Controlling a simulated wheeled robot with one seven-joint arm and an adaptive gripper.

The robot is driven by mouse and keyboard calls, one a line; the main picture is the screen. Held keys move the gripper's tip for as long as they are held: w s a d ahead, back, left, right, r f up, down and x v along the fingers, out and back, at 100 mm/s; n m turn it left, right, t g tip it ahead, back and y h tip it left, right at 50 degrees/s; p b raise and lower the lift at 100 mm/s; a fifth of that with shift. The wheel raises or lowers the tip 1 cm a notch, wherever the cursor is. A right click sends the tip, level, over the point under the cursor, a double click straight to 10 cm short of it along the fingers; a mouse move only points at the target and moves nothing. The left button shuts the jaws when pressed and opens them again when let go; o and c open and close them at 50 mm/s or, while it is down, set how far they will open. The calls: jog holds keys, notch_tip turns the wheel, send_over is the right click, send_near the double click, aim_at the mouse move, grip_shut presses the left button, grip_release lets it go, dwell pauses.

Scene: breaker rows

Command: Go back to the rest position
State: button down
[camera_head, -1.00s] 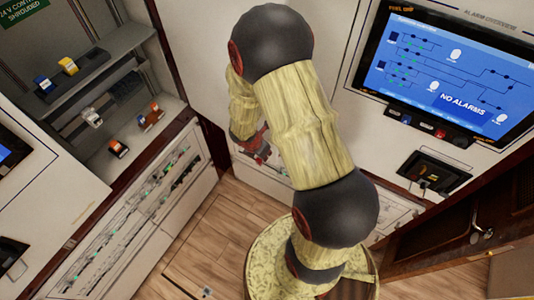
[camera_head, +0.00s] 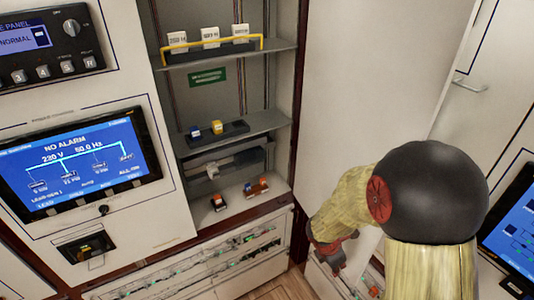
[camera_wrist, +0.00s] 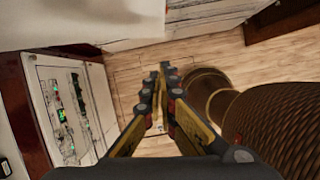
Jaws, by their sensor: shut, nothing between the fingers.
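My gripper (camera_head: 333,258) is at the lower right of the head view, pointing down beside a pale wall panel. In the wrist view my gripper (camera_wrist: 163,72) has its fingertips together, with nothing between them. It hangs above the wooden floor (camera_wrist: 135,62), apart from the cabinet and its breakers. My arm is bent, with a dark round joint in the lower right of the head view.
An open cabinet bay left of my arm holds white blocks (camera_head: 210,36) behind a yellow bar (camera_head: 258,44). Below are a blue block (camera_head: 195,132), a yellow block (camera_head: 217,127) and orange-and-dark blocks (camera_head: 257,187). A screen (camera_head: 75,163) reads NO ALARM.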

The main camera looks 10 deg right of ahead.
jog(key=s+a+r+m+t+y+b, duration=0.2)
jog(key=s+a+m+b, duration=0.4)
jog(key=m+b, duration=0.4)
jog(key=s+a+r+m+t+y+b, duration=0.2)
jog(key=s+a+m+b, duration=0.3)
jog(key=b, duration=1)
jog(key=a+m+t, duration=0.1)
jog(key=a+m, duration=0.2)
jog(key=m, duration=0.1)
jog(key=shift+s+r+m, duration=0.3)
jog(key=shift+s+m, duration=0.1)
jog(key=shift+w+a, duration=0.1)
jog(key=shift+a, duration=0.05)
